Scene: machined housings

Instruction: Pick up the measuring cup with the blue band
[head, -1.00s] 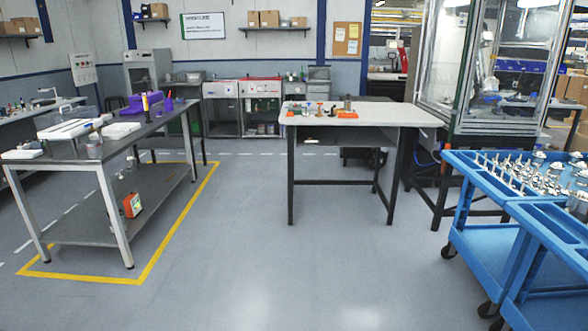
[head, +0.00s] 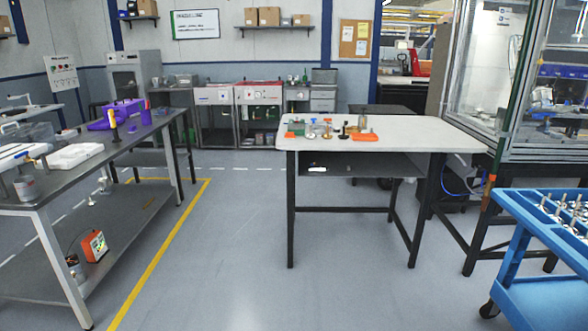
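Several small items stand close together on the white-topped table (head: 430,139) in the middle of the head view. Among them is a small item with a touch of blue (head: 314,121). It is too small to tell whether this is the measuring cup with the blue band. Neither of my grippers is in view.
An orange piece (head: 364,137) and a grey cylinder (head: 362,122) are also on that table. A grey workbench (head: 120,150) stands at left, with yellow floor tape (head: 160,255) beside it. A blue cart (head: 530,225) stands at right. The floor (head: 240,270) in between is clear.

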